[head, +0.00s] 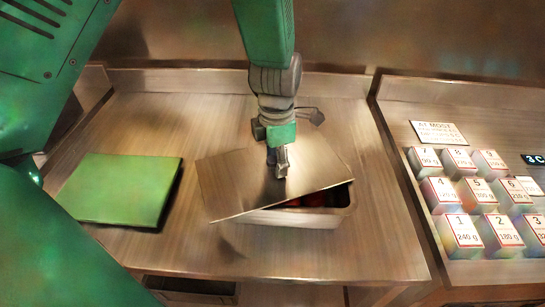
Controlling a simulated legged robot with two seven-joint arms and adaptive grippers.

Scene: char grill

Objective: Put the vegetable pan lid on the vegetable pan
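The vegetable pan lid (235,182) is a flat metal sheet over the vegetable pan (310,218). It sits askew, turned relative to the pan, and its left end sticks out past the pan. The pan's front right corner is uncovered, with red and dark contents showing in the gap. My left gripper (281,170) comes down from above onto the middle of the lid. Its fingers are close together and appear shut on the lid's handle, which they hide. Whether the lid touches the rim all along is hard to tell. My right gripper is not in view.
A green board (120,188) lies on the metal counter (300,262) to the left. On the right, a separate counter holds several numbered weight-labelled containers (465,230) and a sign (438,133). A wall runs along the back. The counter in front of the pan is clear.

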